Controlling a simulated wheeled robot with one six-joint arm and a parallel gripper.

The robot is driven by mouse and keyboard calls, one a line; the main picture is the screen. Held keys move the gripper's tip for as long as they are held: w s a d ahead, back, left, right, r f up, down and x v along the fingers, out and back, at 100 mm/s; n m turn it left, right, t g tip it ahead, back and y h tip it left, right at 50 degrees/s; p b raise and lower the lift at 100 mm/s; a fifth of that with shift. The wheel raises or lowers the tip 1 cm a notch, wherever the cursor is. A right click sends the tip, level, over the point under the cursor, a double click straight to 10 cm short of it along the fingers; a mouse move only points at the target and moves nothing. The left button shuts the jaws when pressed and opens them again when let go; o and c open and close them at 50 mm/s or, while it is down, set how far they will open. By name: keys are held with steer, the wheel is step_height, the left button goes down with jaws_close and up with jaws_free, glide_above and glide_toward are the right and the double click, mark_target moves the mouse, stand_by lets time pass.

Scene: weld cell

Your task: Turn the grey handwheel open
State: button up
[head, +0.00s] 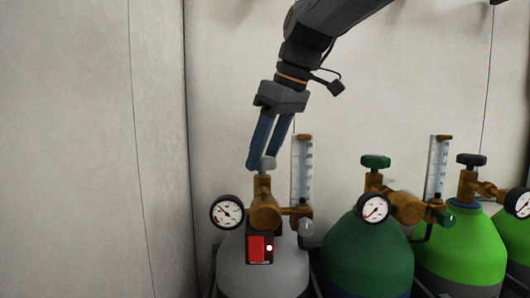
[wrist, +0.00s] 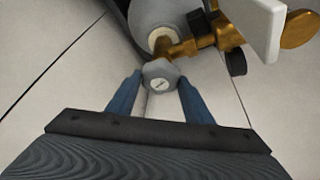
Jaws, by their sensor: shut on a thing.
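The grey handwheel (head: 268,162) sits on top of the brass valve (head: 263,187) of the grey cylinder (head: 262,275) in the head view. My gripper (head: 262,165) reaches down from above with its two blue fingers around the handwheel. In the wrist view the handwheel (wrist: 161,75) shows a small round pale face with a dark mark, between the blue fingertips (wrist: 161,80). The gripper is shut on it. The contact faces are partly hidden in the head view.
A gauge (head: 227,212), a flow tube (head: 302,170) and a red-fronted box (head: 259,248) are on the grey cylinder's fittings. A dark green cylinder (head: 366,255) with a green handwheel (head: 376,162) and a bright green cylinder (head: 462,250) with a dark handwheel (head: 471,159) stand right. The left side is clear.

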stand_by(0.3)
steer(key=o, duration=1)
steer(key=shift+o, duration=0.2)
steer(key=shift+r, duration=0.1)
steer(key=b+v, duration=0.1)
steer(key=v, duration=0.6)
steer(key=shift+d+r, duration=0.2)
steer(key=shift+r, duration=0.05)
steer(key=shift+s, duration=0.1)
